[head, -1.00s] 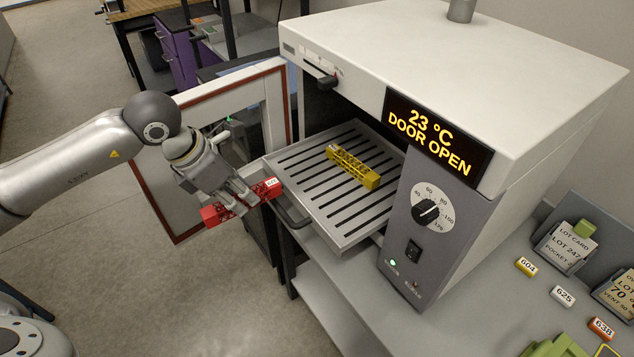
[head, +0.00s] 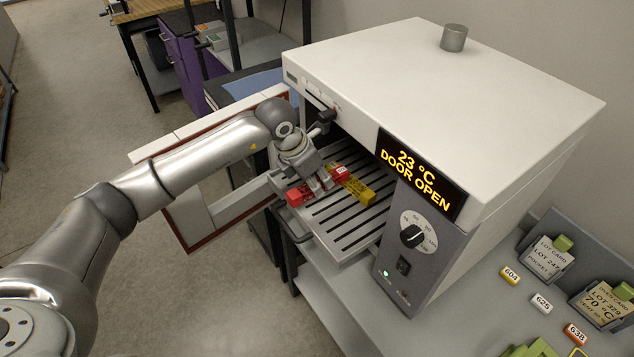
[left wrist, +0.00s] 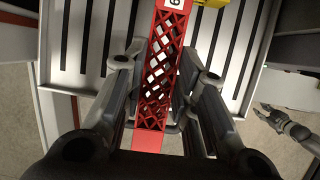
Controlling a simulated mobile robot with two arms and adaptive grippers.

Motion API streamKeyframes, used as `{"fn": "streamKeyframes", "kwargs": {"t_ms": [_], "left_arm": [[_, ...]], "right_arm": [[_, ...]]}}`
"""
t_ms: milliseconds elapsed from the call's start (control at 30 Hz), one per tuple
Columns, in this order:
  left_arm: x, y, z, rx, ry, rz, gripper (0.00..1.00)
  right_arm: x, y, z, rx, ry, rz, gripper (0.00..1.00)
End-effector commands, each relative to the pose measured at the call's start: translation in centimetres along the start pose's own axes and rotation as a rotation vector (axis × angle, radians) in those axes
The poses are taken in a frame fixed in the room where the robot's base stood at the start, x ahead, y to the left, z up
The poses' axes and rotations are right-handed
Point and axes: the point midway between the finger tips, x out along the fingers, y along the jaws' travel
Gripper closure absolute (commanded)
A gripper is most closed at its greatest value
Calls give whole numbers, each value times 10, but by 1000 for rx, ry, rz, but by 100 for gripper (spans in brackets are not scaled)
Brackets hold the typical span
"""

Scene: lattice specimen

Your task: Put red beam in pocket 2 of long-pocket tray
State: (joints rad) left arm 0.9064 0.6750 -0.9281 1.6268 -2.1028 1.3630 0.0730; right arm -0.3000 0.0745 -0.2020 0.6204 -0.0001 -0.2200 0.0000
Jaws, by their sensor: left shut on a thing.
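The red beam (head: 297,197) is a lattice bar with a white label near one end. My left gripper (head: 322,185) is shut on it, fingers on both long sides. In the left wrist view the red beam (left wrist: 163,55) runs lengthwise between the fingers, over the slotted shelf (left wrist: 85,40). In the head view the beam is over the slotted shelf (head: 345,238) of the open oven, close to a yellow beam (head: 361,193). I cannot tell whether the red beam touches the shelf. No tray with numbered pockets is identifiable. A grey gripper (left wrist: 275,117), probably my right, shows small at the wrist view's right edge.
The oven (head: 450,90) reads 23 °C, door open. Its door (head: 220,190) stands open behind my left arm. The shelf's front part is bare. Lot cards (head: 547,258) and small numbered tags (head: 541,303) are on the bench at right.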

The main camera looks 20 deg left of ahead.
Motion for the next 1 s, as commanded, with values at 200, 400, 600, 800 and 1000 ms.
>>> {"fn": "streamKeyframes", "kwargs": {"t_ms": [200, 400, 600, 800, 1000], "left_arm": [[15, 0, -7, -2, 4, -2, 98], [32, 0, -12, 0, 0, 0, 98], [33, 0, -13, 0, -1, 0, 98], [38, 1, -15, -1, -1, 0, 98], [42, 1, -17, -1, -1, 0, 98]], "right_arm": [[-20, 3, -1, -1, -1, 3, 65], [-28, 6, -1, -1, -2, 6, 65], [-26, 7, -1, 0, -3, 8, 65], [-20, 7, 0, 0, -3, 8, 65], [-14, 7, 1, 0, -2, 8, 65]]}}
